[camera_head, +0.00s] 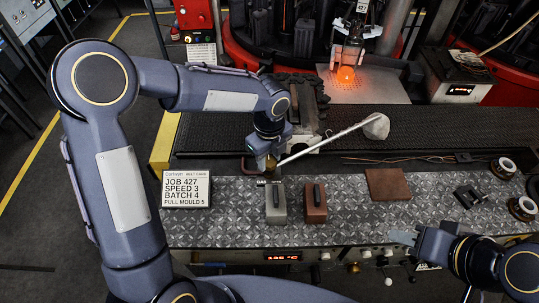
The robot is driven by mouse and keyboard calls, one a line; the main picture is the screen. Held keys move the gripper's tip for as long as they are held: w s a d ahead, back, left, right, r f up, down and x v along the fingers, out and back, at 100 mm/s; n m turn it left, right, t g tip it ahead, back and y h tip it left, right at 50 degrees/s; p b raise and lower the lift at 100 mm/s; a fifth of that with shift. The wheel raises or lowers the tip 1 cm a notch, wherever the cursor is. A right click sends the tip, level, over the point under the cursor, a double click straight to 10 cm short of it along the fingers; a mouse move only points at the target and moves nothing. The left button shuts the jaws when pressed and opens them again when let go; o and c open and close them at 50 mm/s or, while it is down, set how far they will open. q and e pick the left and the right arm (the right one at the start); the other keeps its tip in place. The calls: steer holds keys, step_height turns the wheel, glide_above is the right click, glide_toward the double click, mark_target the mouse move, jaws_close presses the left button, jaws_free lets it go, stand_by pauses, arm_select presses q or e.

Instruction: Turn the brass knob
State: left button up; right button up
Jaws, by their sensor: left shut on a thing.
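My left gripper (264,154) points down at the back edge of the diamond-plate bench, behind two lidded blocks.
A grey block (276,205) and a brown block (314,203) stand in front of the left gripper. A job card (186,188) stands at left. A brown plate (387,184) lies at right. Behind are a dark conveyor (440,130) and a glowing orange spot (346,74).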

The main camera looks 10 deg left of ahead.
mark_target(269, 161)
arm_select(q)
steer(key=shift+r, duration=0.1)
stand_by(0.3)
steer(key=o, duration=1)
step_height(269, 161, up, 8)
steer(key=shift+f+b, duration=0.25)
steer(key=shift+b, duration=0.1)
steer(key=shift+r, duration=0.1)
